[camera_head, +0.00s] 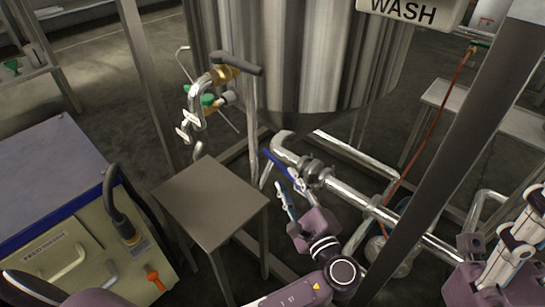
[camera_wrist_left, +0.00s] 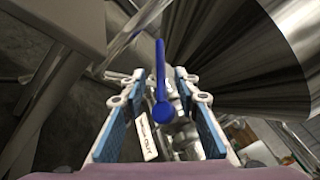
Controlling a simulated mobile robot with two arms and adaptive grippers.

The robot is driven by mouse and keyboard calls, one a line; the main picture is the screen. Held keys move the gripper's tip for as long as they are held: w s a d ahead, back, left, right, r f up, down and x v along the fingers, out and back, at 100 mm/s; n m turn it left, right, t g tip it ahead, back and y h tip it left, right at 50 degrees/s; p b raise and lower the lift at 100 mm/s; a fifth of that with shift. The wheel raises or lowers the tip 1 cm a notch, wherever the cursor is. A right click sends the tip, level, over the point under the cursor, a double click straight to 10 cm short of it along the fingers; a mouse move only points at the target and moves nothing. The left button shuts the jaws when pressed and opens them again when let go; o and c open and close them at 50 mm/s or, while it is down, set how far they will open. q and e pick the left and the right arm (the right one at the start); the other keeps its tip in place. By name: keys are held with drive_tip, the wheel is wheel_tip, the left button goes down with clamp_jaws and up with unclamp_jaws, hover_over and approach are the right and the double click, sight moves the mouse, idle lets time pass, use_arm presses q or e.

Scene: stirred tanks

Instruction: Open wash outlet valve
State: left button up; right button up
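The wash tank (camera_head: 310,60) is a large steel vessel with a sign (camera_head: 410,10) reading WASH. The outlet valve (camera_head: 315,172) sits on the steel pipe below it. Its long blue handle (camera_head: 277,160) also shows in the left wrist view (camera_wrist_left: 160,75), with a white tag (camera_wrist_left: 149,136) beside it that seems to read OUT. My left gripper (camera_head: 289,190) is open at the valve. In the left wrist view the handle stands between its two blue-padded fingers, with a gap on both sides. My right gripper (camera_head: 518,235) is at the right edge; its opening is unclear.
A small grey table (camera_head: 210,200) stands left of the valve. A yellow-and-blue cabinet (camera_head: 75,240) is at lower left. Brass and green valve fittings (camera_head: 215,90) hang beside the tank. A dark slanted post (camera_head: 450,150) stands between my arms. A red hose (camera_head: 435,115) runs down behind.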

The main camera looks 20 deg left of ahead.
sight(280, 167)
use_arm(q)
drive_tip(key=b+x, duration=0.2)
drive_tip(key=x, duration=0.5)
drive_tip(key=shift+w+a+b, duration=0.1)
drive_tip(key=shift+a+b, duration=0.05)
drive_tip(key=shift+b, duration=0.15)
drive_tip(key=shift+c, duration=0.7)
clamp_jaws()
